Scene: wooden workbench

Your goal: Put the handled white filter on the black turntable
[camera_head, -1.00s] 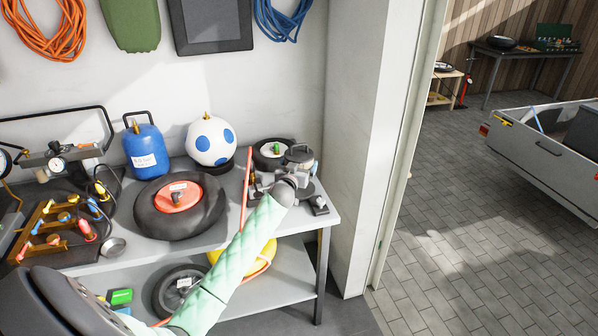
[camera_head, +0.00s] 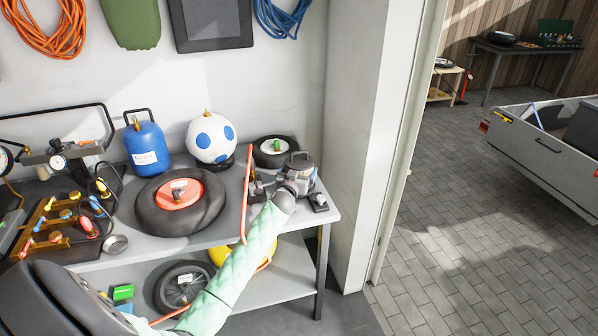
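I cannot make out a white filter with a handle or a plain black turntable for certain. A white ball with blue dots (camera_head: 212,139) stands on a dark base at the back of the bench. A thick black ring with a red centre (camera_head: 148,212) lies flat in front of it. My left arm, in a pale green sleeve, reaches from the lower left to the bench's right end. My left gripper (camera_head: 262,188) is there among grey parts, below a small black wheel (camera_head: 263,156). Its fingers blend with these parts, so its opening and any hold are unclear. My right gripper is out of view.
A blue canister (camera_head: 147,151) stands behind the ring. Gauges and a brass manifold (camera_head: 50,222) crowd the left. A red rod (camera_head: 246,195) stands left of my gripper. The lower shelf (camera_head: 285,285) holds a spoked wheel (camera_head: 181,287) and a yellow item.

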